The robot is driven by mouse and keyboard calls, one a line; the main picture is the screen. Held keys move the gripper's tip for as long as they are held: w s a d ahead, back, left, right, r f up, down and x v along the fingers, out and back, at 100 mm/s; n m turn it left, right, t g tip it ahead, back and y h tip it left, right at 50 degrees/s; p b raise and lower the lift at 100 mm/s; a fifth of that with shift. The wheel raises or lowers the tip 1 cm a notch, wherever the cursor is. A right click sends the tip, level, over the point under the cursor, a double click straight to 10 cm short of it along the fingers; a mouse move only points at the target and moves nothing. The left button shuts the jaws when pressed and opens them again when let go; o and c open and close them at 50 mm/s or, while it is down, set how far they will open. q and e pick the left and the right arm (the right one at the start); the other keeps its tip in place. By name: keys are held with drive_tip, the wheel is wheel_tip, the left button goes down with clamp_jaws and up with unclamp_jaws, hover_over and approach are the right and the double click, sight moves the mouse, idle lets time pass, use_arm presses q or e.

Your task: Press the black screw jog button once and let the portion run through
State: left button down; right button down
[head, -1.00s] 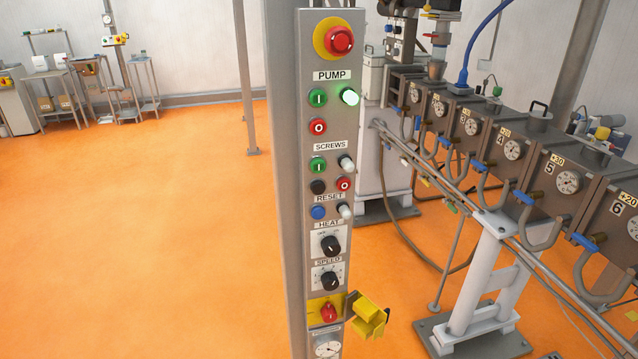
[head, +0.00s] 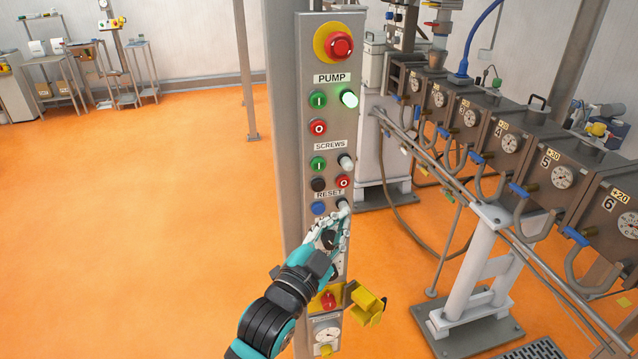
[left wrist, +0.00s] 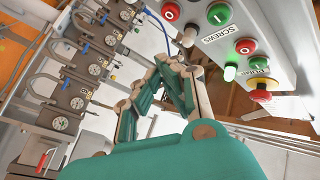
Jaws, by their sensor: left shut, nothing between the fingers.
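The black screw jog button (head: 318,184) sits on the grey control panel (head: 348,60), under the green SCREWS start button (head: 318,163) and left of the red SCREWS stop button (head: 343,182). My left gripper (head: 341,213) is shut and empty, in front of the panel, below and right of the black button and apart from it in the picture. It covers the HEAT and SPEED knobs in part. In the left wrist view the fingers (left wrist: 175,70) point toward the panel; I cannot make out the black button there. The right gripper is out of view.
The PUMP lamp (head: 349,98) glows green; the SCREWS lamp (head: 346,161) is pale. The blue button (head: 319,208) is just left of my fingertips. A yellow switch guard (head: 366,305) juts out low on the panel. The extruder barrels (head: 508,160) run along the right. Orange floor is clear left.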

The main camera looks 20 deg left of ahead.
sight(318, 185)
use_arm(q)
drive_tip(key=shift+r, duration=0.3)
drive_tip(key=shift+w+a+b, duration=0.2)
drive_tip(key=shift+w+a, duration=0.65)
drive_tip(key=shift+w, duration=0.35)
drive_tip(key=shift+w+a+b, duration=0.25)
drive_tip(key=shift+w+a, duration=0.55)
drive_tip(key=shift+w, duration=0.45)
drive_tip(key=shift+w+a+b, duration=0.2)
drive_tip(key=shift+w+a, duration=0.65)
drive_tip(key=shift+w, duration=0.35)
drive_tip(key=shift+w+a, duration=0.1)
drive_tip(key=shift+w+a, duration=0.15)
drive_tip(key=shift+w, duration=0.1)
